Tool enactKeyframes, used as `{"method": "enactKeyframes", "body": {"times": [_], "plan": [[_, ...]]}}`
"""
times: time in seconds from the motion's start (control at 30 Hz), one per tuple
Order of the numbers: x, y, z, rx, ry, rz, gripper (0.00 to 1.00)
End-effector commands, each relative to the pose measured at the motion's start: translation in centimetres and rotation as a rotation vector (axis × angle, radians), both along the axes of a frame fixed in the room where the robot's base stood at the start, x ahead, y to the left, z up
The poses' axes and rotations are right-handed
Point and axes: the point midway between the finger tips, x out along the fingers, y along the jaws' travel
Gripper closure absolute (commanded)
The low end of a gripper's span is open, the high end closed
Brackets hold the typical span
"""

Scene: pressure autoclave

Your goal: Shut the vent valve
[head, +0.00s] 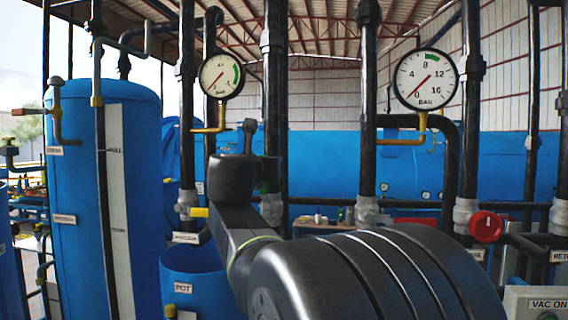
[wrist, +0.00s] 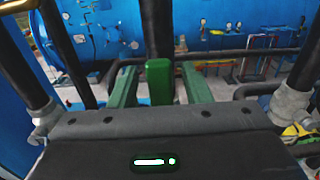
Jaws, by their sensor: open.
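My gripper (wrist: 159,76) shows in the wrist view with its two green fingers apart. An upright bright green block (wrist: 159,84), which looks like a valve handle, stands between the fingers in front of a black vertical pipe (wrist: 155,28). Visible gaps lie on both sides of it, and its lower end is hidden by the gripper body. No readable label marks it as the vent valve. In the head view my arm hides most of the gripper and the spot in front of it. A red round valve knob (head: 487,227) is at the right, and a yellow handle (head: 199,212) is left of my arm.
Two dial gauges, left (head: 221,76) and right (head: 426,79), hang among vertical black pipes. A tall blue tank (head: 140,190) stands at the left, with a blue pot (head: 184,265) beside my arm. A long blue vessel (head: 340,155) lies behind the pipes.

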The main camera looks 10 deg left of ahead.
Motion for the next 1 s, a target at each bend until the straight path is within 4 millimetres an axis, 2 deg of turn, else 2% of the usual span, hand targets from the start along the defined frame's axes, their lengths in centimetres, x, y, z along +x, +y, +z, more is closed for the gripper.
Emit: {"method": "enactKeyframes", "body": {"times": [0.3, 0.53, 0.8, 1.0], "plan": [[0.25, -0.01, -0.02, 0.0, 0.0, 0.001, 0.56], [0.23, -0.01, -0.03, 0.0, 0.0, 0.0, 1.0], [0.22, -0.13, -0.07, 0.009, 0.0, 0.0, 1.0], [0.18, -0.93, -0.25, 0.07, -0.002, -0.001, 1.0]]}}
